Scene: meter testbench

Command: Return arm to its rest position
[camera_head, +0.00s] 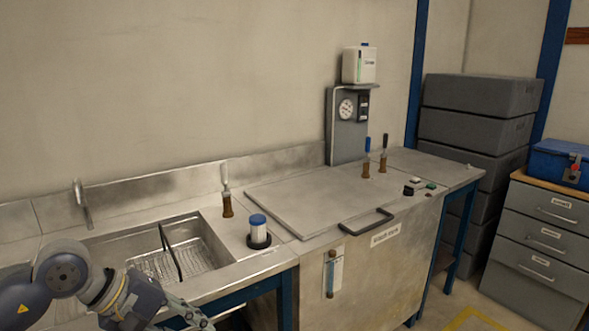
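My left arm enters at the lower left, in front of the sink (212,222). My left gripper (190,318) is at the bottom edge, below the sink's front rim. It is partly cut off by the frame, so I cannot tell whether it is open or shut. I see nothing held in the visible part. My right arm and gripper are not in view.
A wire basket (172,262) sits in the sink. A blue-capped container (258,230) stands right of it. The lidded steel bench (320,200) has a black handle (368,224), upright valves and a gauge panel (347,125). Grey crates (475,130) and drawers (540,245) stand right.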

